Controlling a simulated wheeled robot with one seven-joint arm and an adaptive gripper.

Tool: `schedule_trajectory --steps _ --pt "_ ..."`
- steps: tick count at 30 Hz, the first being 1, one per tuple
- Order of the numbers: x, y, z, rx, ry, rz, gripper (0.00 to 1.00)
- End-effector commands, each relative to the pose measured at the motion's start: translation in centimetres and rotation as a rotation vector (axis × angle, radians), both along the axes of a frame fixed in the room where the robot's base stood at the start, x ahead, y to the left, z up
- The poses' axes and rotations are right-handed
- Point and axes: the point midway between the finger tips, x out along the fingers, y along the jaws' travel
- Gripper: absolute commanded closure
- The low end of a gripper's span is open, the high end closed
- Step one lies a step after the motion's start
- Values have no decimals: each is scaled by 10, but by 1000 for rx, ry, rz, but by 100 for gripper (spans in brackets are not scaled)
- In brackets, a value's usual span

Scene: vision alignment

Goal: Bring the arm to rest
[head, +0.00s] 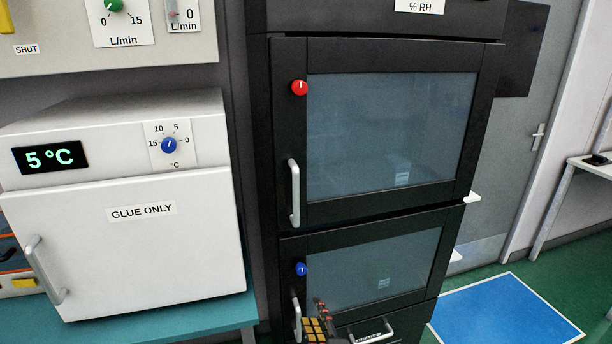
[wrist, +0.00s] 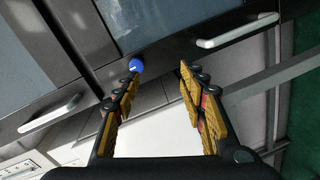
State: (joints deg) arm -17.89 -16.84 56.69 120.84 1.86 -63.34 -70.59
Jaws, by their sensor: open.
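My gripper (head: 317,325) is at the bottom of the head view, in front of the lower door of the black cabinet (head: 289,150). Its yellow-padded fingers show beside the lower door's handle (head: 296,316); I cannot tell the gap between them. In the wrist view the gripper (wrist: 158,76) is open with nothing between its fingers. A blue knob (wrist: 136,65) shows just beyond the left fingertip there, apparently clear of it. Most of my arm is out of the head view.
The upper door has a red knob (head: 300,87) and a handle (head: 294,193). A white glue fridge (head: 120,250) reading 5 °C stands on a teal bench (head: 190,325) at left. A blue floor patch (head: 505,312) lies on open green floor at right.

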Motion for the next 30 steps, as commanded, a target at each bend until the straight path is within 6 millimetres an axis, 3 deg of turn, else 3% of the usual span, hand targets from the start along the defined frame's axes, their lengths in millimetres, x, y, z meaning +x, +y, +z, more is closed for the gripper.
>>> schedule_trajectory --steps 3,6,9,12,17,20,30 --pt "-17 -4 -56 90 247 -33 58" --pt "-36 -8 -87 169 450 -88 58" --pt "-57 -15 -103 247 630 -166 58" --pt "-80 -26 -105 321 786 -264 58" --pt "-120 -49 -86 436 991 -453 58" --pt "-147 -66 -62 507 1089 -583 58" --pt "-242 -121 50 727 1222 -954 58"
